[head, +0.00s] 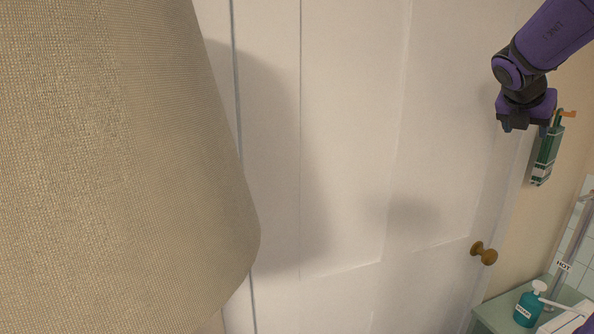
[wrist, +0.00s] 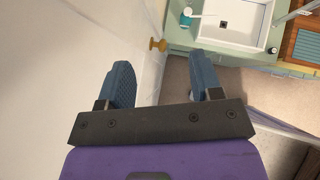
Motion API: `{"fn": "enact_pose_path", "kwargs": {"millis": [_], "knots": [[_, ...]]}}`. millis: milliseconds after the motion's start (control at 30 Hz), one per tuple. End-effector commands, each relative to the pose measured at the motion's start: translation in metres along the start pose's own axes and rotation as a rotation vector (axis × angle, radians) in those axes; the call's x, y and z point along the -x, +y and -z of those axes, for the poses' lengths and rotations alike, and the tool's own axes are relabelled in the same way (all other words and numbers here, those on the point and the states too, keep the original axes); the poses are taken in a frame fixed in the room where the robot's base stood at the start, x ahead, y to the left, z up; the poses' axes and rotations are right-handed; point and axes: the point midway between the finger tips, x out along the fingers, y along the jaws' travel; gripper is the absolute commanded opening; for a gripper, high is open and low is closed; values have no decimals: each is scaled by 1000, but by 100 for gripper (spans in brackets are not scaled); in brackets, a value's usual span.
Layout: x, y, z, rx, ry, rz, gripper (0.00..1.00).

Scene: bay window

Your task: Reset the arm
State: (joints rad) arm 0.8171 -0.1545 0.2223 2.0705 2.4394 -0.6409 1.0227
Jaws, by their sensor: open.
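My gripper (wrist: 163,82) shows in the wrist view with its two blue-grey fingers spread apart and nothing between them. Below the fingers the wrist view shows carpet. In the head view my purple arm comes in from the top right, and my gripper (head: 525,122) hangs at its end in front of the white door's right side. The fingertips are small and dark there.
A beige fabric lampshade-like shape (head: 110,170) fills the left of the head view. A white door (head: 350,130) has a brass knob (head: 484,253). A teal pump bottle (head: 528,308) stands on a green counter by a white sink (wrist: 230,28). A green box (head: 546,155) hangs on the wall.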

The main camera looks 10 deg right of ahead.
Motion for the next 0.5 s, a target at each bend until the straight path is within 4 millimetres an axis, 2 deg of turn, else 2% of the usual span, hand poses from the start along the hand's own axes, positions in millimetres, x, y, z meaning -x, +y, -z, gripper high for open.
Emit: {"fn": "enact_pose_path", "kwargs": {"millis": [267,500], "knots": [[13,10,-6,129,-86,-39,59],[35,28,-11,335,-216,-98,59]]}}
